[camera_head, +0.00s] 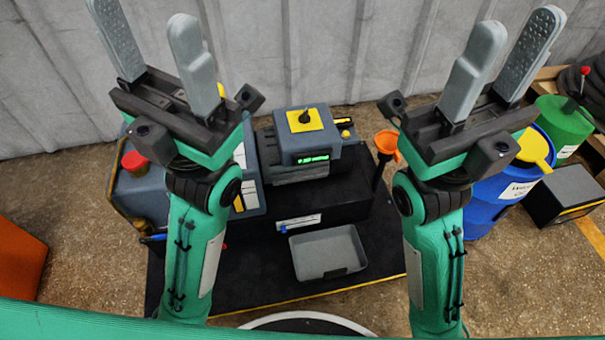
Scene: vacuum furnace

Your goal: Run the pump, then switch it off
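A grey-blue unit (285,149), which may be the pump, stands on a black block at the centre. Its top has a yellow plate (299,123) with a black knob (304,116). A small green display (314,160) is lit on its front. I cannot read the knob's position. My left gripper (145,20) is raised at the upper left, its fingers apart and empty. My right gripper (516,28) is raised at the upper right, also open and empty. Neither touches the unit, which lies between the arms.
A grey-blue housing with a red cap (134,161) is partly behind my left arm. An empty grey tray (327,254) lies in front. An orange funnel (386,142), a blue drum (492,207), a green can (563,124) and a dark box (563,194) stand to the right.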

